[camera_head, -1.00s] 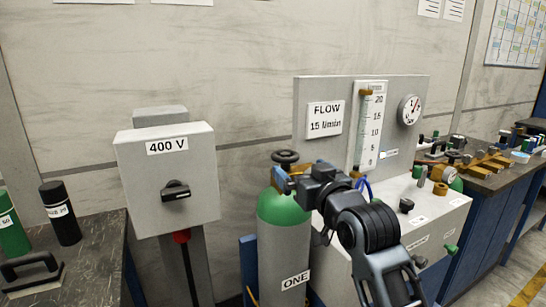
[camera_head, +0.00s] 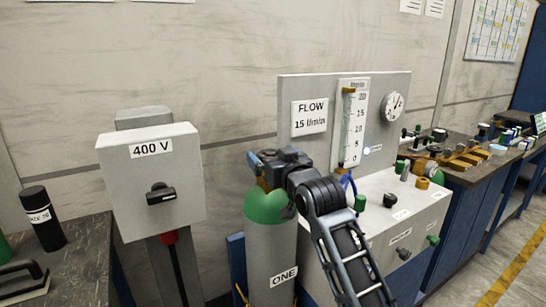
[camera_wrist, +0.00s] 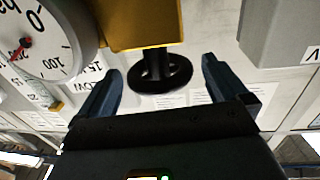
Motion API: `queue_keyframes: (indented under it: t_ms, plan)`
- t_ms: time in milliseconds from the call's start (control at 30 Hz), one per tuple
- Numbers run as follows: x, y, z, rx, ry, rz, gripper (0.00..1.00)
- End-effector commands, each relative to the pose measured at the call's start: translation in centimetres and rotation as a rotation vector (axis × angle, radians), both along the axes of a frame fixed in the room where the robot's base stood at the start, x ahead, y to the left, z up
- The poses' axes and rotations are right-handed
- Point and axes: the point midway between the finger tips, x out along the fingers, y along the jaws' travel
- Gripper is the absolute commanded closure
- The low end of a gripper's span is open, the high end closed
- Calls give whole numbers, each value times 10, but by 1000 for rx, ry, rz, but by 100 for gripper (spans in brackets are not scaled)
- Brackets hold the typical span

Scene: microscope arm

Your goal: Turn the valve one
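The green-topped grey cylinder labelled ONE (camera_head: 270,255) stands upright in the middle of the head view. Its black valve handwheel was visible on top earlier and is now hidden there behind my arm. In the wrist view a black handwheel (camera_wrist: 160,72) shows between my two fingers, under a brass-yellow block (camera_wrist: 145,22). My gripper (camera_wrist: 160,68) is open, with a gap on each side of the wheel. In the head view my gripper (camera_head: 258,163) is over the cylinder top.
A grey 400 V switch box (camera_head: 150,175) stands left of the cylinder. A flow panel (camera_head: 312,88) with a flow tube and round gauge (camera_head: 392,106) stands behind right. A light box with knobs (camera_head: 400,215) is right of the cylinder. A large dial (camera_wrist: 35,40) is close in the wrist view.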

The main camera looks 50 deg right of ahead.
Motion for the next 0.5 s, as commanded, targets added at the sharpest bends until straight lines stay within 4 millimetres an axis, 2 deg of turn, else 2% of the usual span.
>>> queue_keyframes:
  t_ms: [67, 500]
  plan:
    - [0, 0, 0, 0, 0, 0, 7]
    - [0, 0, 0, 0, 0, 0, 49]
